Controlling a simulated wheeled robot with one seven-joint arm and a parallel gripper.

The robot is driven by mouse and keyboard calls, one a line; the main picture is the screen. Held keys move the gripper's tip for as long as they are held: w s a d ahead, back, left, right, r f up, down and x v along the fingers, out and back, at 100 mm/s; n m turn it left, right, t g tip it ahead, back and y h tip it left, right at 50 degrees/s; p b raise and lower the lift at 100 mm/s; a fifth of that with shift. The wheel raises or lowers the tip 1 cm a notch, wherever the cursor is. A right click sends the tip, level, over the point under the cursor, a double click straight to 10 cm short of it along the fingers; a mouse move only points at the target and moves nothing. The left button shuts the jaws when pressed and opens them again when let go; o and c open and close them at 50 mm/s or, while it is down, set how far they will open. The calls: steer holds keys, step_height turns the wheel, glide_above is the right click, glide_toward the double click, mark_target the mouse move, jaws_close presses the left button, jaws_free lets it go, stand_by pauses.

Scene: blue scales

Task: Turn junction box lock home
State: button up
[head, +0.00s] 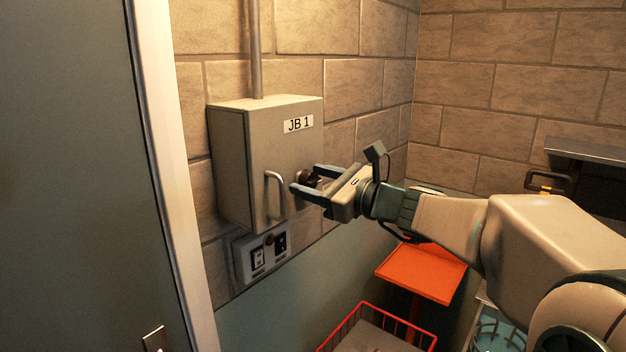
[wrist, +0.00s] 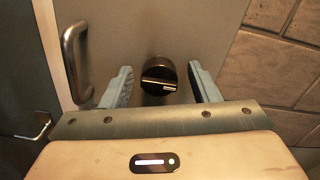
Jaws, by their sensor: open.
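The junction box (head: 262,165), a beige metal cabinet labelled JB 1, is mounted on the block wall with its door shut. Its dark round lock knob (head: 307,177) is on the door's right side. In the wrist view the lock (wrist: 158,76) shows a light bar across its face, lying nearly level. My gripper (head: 305,182) is open, with one finger on each side of the lock. In the wrist view my gripper (wrist: 160,86) shows visible gaps between the fingers and the lock. The head view partly hides the lock behind my fingers.
A curved door handle (head: 275,195) sits left of the lock and also shows in the wrist view (wrist: 75,62). A switch panel (head: 262,255) is below the box. An orange stand (head: 422,272) and red wire basket (head: 350,322) are below my arm. A grey door (head: 75,180) fills the left.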

steer(key=shift+a, duration=0.1)
steer(key=c, duration=1)
steer(key=shift+o, duration=0.2)
